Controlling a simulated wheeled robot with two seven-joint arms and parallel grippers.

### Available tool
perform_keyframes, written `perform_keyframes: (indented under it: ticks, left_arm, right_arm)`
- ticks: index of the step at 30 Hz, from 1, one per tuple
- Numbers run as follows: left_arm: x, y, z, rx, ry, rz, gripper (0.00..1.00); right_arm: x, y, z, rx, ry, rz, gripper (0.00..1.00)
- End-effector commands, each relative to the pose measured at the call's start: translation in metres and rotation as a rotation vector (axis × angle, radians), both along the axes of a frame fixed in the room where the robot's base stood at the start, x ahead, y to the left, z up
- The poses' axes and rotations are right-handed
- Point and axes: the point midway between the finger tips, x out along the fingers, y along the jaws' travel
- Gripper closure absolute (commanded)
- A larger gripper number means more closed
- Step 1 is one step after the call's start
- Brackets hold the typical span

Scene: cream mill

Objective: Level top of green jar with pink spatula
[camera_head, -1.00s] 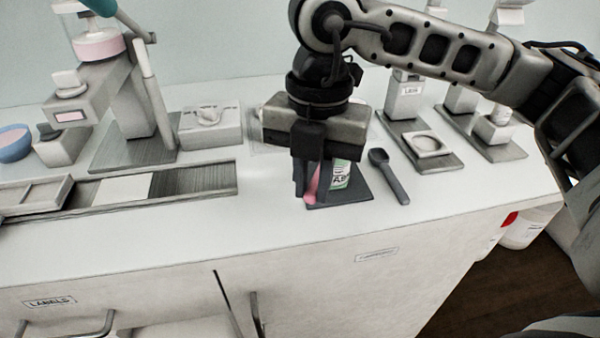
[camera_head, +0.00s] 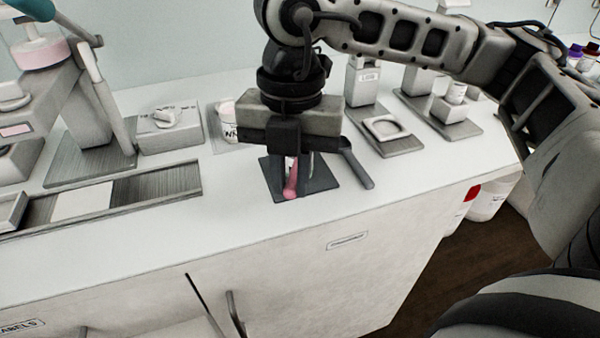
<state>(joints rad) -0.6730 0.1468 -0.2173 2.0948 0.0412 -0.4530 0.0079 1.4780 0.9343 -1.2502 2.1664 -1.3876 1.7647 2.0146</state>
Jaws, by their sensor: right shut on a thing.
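My right gripper (camera_head: 290,165) points down over a dark square mat (camera_head: 323,183) on the white counter. It is shut on the pink spatula (camera_head: 291,182), whose pink end shows below the jaws, over the front half of the mat. The green jar cannot be made out clearly now. Only a thin pale sliver shows beside the spatula, and the jaws cover the rest of that spot. I cannot tell whether the spatula touches the jar. My left gripper is not in view.
A dark scoop-like tool (camera_head: 358,166) lies just right of the mat. A white labelled jar (camera_head: 229,132) stands behind left. A grey plate with a shallow dish (camera_head: 386,128) is behind right. A recessed tray (camera_head: 170,184) lies left. The counter's front edge is close.

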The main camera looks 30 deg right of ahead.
Motion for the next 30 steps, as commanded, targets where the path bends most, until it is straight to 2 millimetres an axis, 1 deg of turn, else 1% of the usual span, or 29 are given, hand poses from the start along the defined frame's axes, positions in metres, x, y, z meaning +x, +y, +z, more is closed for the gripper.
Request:
perform_keyframes:
  ticks: [26,30]
  left_arm:
    - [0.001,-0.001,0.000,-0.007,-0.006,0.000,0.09]
    - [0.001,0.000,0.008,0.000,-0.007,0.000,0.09]
  right_arm:
    - [0.036,0.039,0.000,0.000,0.000,0.003,1.00]
    - [0.036,0.039,0.011,-0.001,-0.001,0.002,1.00]
